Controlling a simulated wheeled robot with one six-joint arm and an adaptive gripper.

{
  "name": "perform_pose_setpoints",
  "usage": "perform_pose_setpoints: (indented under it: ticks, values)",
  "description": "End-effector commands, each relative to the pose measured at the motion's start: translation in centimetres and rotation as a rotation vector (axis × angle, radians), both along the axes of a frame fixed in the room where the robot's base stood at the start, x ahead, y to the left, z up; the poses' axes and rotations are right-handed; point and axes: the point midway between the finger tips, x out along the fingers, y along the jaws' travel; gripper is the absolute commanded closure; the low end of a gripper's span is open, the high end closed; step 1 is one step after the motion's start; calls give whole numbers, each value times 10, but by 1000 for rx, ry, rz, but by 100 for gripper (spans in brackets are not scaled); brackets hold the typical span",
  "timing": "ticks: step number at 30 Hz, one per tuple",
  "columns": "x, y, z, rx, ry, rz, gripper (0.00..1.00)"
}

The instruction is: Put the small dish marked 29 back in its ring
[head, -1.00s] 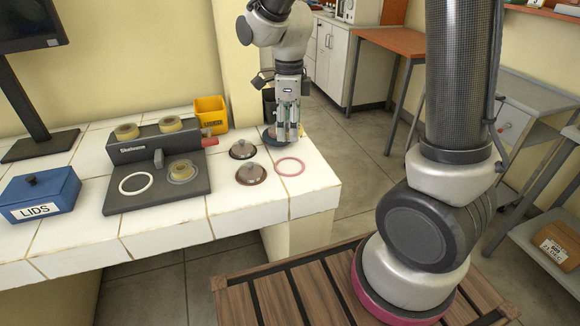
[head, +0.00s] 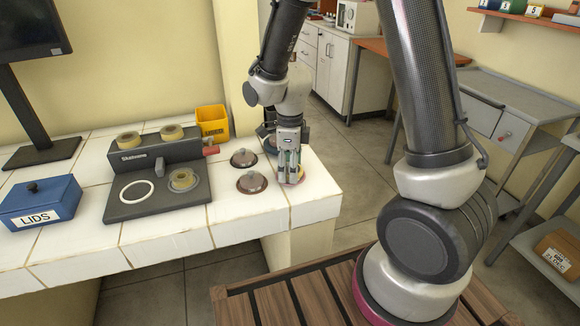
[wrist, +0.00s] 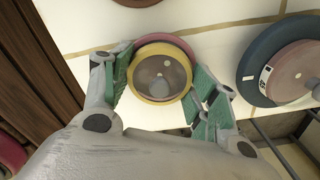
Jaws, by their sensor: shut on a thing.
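My gripper (head: 290,180) points down at the right end of the white tiled counter. In the wrist view its green fingertips (wrist: 161,88) are shut on a round small dish (wrist: 158,85) with a yellow rim and a see-through middle. No number is readable on it. A pink ring (wrist: 180,44) shows as an arc past the dish's upper edge, so the dish covers most of it. I cannot tell whether the dish touches the counter or hangs just above. In the head view my fingers hide most of the dish and ring.
Two dark lidded dishes (head: 252,182) (head: 243,157) stand left of my gripper. A dark blue round base (wrist: 250,75) with a labelled pinkish disc (wrist: 298,72) is nearby. Further left are a black device (head: 152,155), a white ring (head: 137,191) and a blue LIDS box (head: 40,200). A yellow bin (head: 213,122) stands behind.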

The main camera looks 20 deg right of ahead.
Motion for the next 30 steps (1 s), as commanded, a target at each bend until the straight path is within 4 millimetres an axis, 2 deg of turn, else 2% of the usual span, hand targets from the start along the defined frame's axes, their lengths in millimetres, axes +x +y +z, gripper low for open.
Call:
perform_pose_setpoints:
  ticks: [2, 3, 6, 16, 19, 23, 30]
  values:
    - [0, 0, -2, 0, 0, 0, 69]
    - [0, 0, -3, 0, 0, 0, 39]
    - [0, 0, -2, 0, -1, 0, 21]
    - [0, 0, -2, 0, 0, 0, 19]
    - [1, 0, 4, 0, -1, 0, 19]
    - [2, 1, 24, 3, -6, 0, 19]
    - [1, 0, 79, 3, -6, 0, 19]
